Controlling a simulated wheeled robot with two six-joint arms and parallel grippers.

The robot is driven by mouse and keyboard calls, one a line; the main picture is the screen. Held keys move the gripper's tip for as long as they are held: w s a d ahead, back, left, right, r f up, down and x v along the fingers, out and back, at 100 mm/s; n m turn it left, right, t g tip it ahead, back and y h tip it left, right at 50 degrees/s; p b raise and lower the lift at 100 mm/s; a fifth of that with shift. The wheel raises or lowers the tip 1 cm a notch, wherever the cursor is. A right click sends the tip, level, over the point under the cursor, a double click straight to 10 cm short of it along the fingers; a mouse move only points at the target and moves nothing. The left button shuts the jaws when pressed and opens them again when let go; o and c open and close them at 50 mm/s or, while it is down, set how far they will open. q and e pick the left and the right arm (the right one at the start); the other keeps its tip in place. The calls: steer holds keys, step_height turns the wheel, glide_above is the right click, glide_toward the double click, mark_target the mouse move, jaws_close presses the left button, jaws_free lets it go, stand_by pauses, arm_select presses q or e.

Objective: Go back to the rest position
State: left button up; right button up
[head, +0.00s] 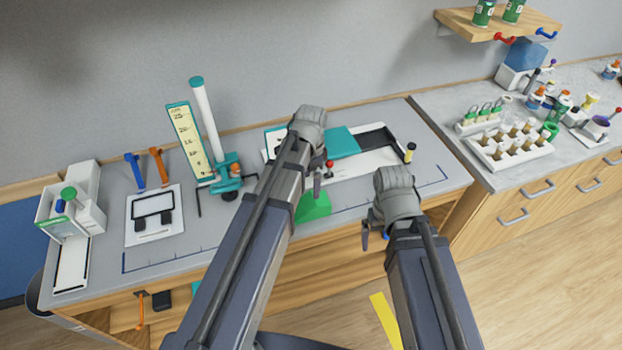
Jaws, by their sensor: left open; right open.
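My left gripper (317,184) is over the middle of the grey bench top (235,230), partly hidden behind its own wrist. It is open, with nothing visible in it. My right gripper (372,232) is open at the front edge of the bench, right of the left one, with its fingers partly hidden. A small red-topped lever (329,164) stands by the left gripper, on a white and teal device (345,143). A green block (313,207) lies just below the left gripper, partly covered by my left arm; I cannot tell whether they touch.
A scale board with a tall white tube (206,120) stands left of my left arm. A white framed plate (153,212) and a white device (75,210) are farther left. A side counter holds a vial rack (510,150); a wooden shelf (480,24) hangs above.

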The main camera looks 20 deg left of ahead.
mark_target(311, 200)
arm_select(q)
steer(key=shift+f, duration=0.1)
step_height(311, 200, down, 12)
steer(key=b, duration=1.2)
steer(key=shift+r, duration=0.25)
step_height(311, 200, up, 12)
steer(key=p, duration=1.3)
step_height(311, 200, down, 13)
steer(key=b, duration=1.3)
steer(key=shift+r, duration=0.15)
step_height(311, 200, up, 11)
steer(key=p, duration=1)
steer(key=shift+p, duration=0.3)
steer(key=shift+f+b, duration=0.4)
steer(key=shift+n, duration=0.4)
